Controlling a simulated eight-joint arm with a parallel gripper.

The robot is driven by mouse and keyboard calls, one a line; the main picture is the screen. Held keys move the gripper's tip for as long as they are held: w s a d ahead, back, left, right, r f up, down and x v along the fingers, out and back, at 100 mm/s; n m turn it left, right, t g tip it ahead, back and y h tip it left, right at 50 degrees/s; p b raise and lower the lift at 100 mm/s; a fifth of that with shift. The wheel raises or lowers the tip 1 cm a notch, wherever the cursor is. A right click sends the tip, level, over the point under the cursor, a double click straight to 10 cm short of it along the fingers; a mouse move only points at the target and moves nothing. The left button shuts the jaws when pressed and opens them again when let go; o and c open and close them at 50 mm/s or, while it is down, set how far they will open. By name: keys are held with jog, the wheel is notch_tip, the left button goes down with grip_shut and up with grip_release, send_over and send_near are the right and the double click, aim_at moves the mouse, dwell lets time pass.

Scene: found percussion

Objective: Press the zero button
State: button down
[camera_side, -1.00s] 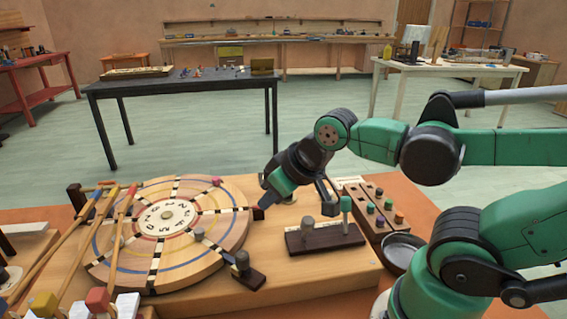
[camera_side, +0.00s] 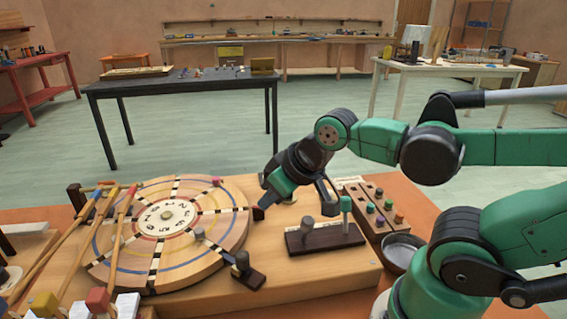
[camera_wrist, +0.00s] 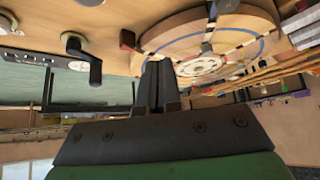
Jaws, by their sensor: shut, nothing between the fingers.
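My gripper (camera_side: 265,203) points down and left over the wooden board, just right of the round wooden wheel (camera_side: 237,243). In the wrist view its two dark fingers (camera_wrist: 158,66) are together and empty, with the wheel (camera_wrist: 250,20) ahead. A dark red block (camera_wrist: 127,38) shows just left of the fingertips; I cannot tell whether they touch. A small box with several coloured buttons or knobs (camera_side: 371,208) stands right of the gripper. I cannot read a zero on any of them. The wheel's pale centre disc (camera_side: 181,213) carries printed digits.
A dark base (camera_side: 322,240) with upright pegs stands in front of the gripper. Long mallets (camera_side: 117,245) lie across the wheel's left side. A metal bowl (camera_side: 402,250) is at right.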

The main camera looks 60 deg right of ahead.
dwell(0.5)
notch_tip(320, 180, up, 4)
jog(key=f+m+t+h, duration=0.1)
jog(key=m+t, duration=0.1)
jog(key=m, duration=0.9)
send_over(330, 193)
jog(key=shift+d+r, duration=0.15)
jog(key=shift+r, duration=0.1)
jog(key=shift+f, duration=0.1)
jog(key=shift+f, duration=4.35)
jog(key=shift+f, duration=0.1)
jog(key=shift+f, duration=0.3)
